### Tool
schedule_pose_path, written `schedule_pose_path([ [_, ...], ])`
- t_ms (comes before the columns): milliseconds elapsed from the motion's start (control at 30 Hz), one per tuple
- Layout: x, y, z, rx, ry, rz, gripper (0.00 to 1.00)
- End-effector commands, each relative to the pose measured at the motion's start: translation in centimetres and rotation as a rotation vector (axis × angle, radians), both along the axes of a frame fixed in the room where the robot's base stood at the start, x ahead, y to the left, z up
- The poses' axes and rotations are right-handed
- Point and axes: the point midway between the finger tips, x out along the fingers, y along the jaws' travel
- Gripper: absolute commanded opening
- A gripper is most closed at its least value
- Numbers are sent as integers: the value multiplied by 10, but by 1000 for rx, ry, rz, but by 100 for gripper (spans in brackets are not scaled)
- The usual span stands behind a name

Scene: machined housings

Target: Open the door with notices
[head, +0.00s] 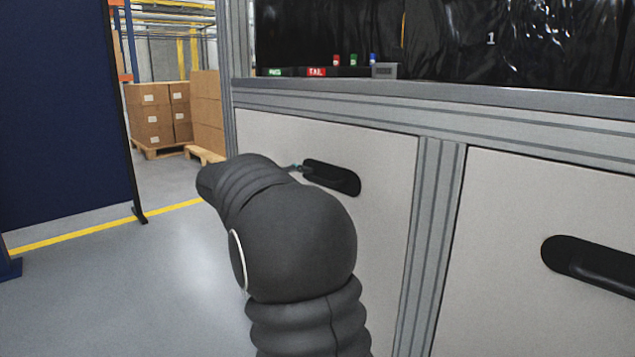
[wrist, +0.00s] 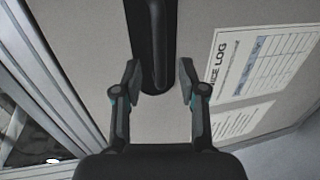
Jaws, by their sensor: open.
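The pale door panel with notices (wrist: 90,25) fills much of the wrist view. Its paper notices, a log sheet (wrist: 265,62) and a smaller sheet (wrist: 240,122), are on the right there. A dark handle (wrist: 153,45) runs down from the top edge of that view. My gripper (wrist: 159,80) is open, with one finger on each side of the handle's end; I cannot tell whether they touch it. In the head view the left door (head: 385,150) has a black recessed handle (head: 345,180), with my gripper (head: 300,168) at its left end. My arm covers part of this door; no notices show there.
A second pale door (head: 520,200) with a black handle (head: 590,262) is on the right, beyond a grey frame post (head: 430,230). A dark blue screen (head: 60,120) stands at the left. Boxes (head: 155,115) are stacked at the back. Floor left of the cabinet is clear.

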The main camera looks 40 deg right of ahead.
Motion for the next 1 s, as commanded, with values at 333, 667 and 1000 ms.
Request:
schedule_pose_path([
  [333, 3, -46, -10, 1, 0, 0, 41],
  [667, 4, -53, -11, 0, 0, 0, 41],
  [1000, 4, -53, -11, 0, 0, 0, 0],
])
